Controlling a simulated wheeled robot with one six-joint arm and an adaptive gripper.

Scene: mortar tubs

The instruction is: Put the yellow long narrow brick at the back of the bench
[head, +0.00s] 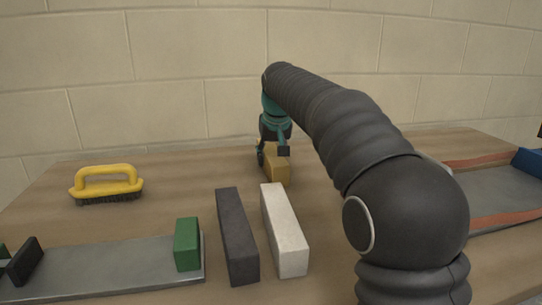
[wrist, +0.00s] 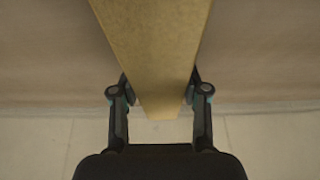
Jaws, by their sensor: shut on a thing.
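The yellow long narrow brick (head: 277,170) is at the back of the bench, beyond the white brick in the head view. It fills the upper middle of the wrist view (wrist: 155,50), running lengthwise between the fingers. My gripper (head: 273,150) is shut on it, one finger on each side, and both fingers also show in the wrist view (wrist: 160,95). My gripper partly hides the brick in the head view. I cannot tell whether the brick touches the bench top.
A dark grey brick (head: 237,235) and a white brick (head: 284,230) lie on the bench (head: 170,220) in front. A yellow-handled brush (head: 107,184) is at the left. A green block (head: 187,244) stands on a grey plate (head: 110,268). Another grey plate (head: 490,190) is at the right. A block wall rises behind.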

